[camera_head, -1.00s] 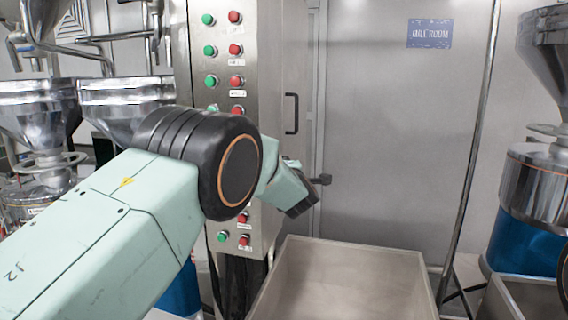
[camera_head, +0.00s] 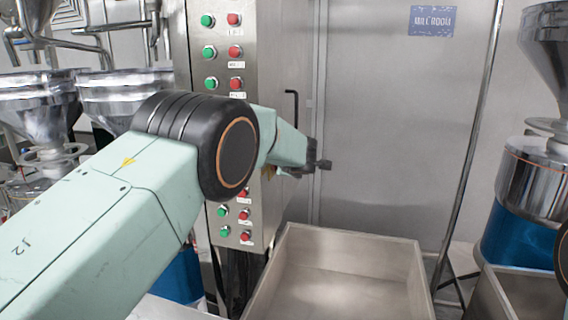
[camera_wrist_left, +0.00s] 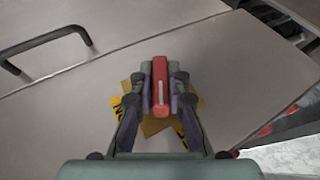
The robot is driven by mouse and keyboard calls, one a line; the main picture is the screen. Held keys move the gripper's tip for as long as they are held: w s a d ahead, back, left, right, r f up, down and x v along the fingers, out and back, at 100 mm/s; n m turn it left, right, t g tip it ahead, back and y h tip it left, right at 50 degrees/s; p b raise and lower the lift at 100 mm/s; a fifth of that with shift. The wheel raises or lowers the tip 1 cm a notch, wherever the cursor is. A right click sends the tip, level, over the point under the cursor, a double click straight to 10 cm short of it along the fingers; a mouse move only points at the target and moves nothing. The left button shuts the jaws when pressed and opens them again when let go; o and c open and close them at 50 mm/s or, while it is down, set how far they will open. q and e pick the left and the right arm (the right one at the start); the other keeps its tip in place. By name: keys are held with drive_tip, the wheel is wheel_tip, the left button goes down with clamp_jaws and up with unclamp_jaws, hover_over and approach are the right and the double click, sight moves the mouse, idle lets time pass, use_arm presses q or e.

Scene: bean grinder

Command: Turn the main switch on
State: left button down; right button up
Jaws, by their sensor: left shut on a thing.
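The main switch (camera_wrist_left: 160,86) is a red handle with a pale line, in front of a yellow and black plate (camera_wrist_left: 154,127) on the grey cabinet side (camera_wrist_left: 60,115). In the left wrist view my left gripper (camera_wrist_left: 161,79) has its fingers on both sides of the red handle and is shut on it. The handle points up in that view. In the head view my left arm reaches across the cabinet's front to its right side; the switch is hidden there. My right gripper is in neither view.
The steel control cabinet (camera_head: 278,65) carries green and red buttons on its front and a black handle (camera_head: 291,108) on its side. An open metal bin (camera_head: 330,290) stands below on the right. Grinders with funnels (camera_head: 125,100) stand on the left and right.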

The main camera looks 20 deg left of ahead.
use_arm(q)
drive_tip(key=shift+a+r+g, duration=0.1)
drive_tip(key=shift+r+g, duration=0.05)
drive_tip(key=shift+g, duration=0.55)
idle(0.4)
drive_tip(key=c, duration=1.3)
unclamp_jaws()
drive_tip(key=shift+w+a+f, duration=0.1)
drive_tip(key=shift+w+f, duration=0.05)
drive_tip(key=shift+f, duration=0.05)
drive_tip(key=shift+v, duration=0.85)
drive_tip(key=v, duration=1)
drive_tip(key=shift+r, duration=0.2)
